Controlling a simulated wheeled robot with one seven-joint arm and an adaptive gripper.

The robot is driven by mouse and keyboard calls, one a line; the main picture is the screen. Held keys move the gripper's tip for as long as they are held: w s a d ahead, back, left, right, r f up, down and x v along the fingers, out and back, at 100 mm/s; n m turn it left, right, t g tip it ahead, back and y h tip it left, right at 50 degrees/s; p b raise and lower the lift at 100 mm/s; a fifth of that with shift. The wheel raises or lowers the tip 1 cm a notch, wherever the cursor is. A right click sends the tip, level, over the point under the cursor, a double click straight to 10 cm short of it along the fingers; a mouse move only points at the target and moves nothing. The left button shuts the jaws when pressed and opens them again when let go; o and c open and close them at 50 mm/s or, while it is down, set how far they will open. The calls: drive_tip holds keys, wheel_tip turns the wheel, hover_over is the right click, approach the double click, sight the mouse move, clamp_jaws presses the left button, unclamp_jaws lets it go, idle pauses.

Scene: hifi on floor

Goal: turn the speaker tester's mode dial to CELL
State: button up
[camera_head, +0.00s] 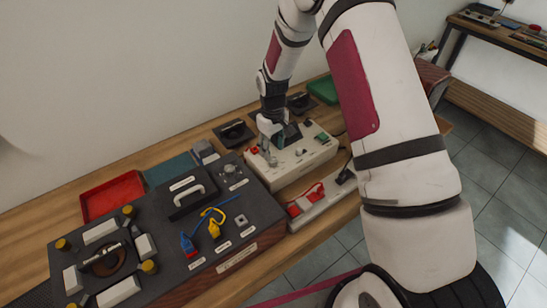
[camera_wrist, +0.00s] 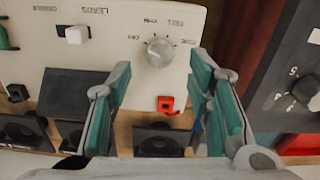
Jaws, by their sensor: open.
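The cream speaker tester (camera_head: 297,172) stands on the wooden bench. In the wrist view its panel (camera_wrist: 225,12) appears upside down. The silver mode dial (camera_wrist: 160,52) sits under a printed arc with the word CELL above it; I cannot tell which mark it points at. My gripper (camera_wrist: 160,66) is open, its teal fingers on either side of the dial in that view, with nothing between them. Whether they touch the dial or hover above it is unclear. In the head view my gripper (camera_head: 267,137) is over the tester's left part.
A red part (camera_wrist: 166,104) and a white switch (camera_wrist: 77,35) are on the panel. A dark console (camera_head: 225,220) with leads and a handle stands left of the tester. A red tray (camera_head: 112,197) lies farther left. A power strip (camera_head: 318,201) lies in front.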

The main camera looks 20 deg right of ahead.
sight(273, 160)
drive_tip(key=shift+f, duration=2.6)
drive_tip(key=shift+c, duration=0.5)
clamp_jaws()
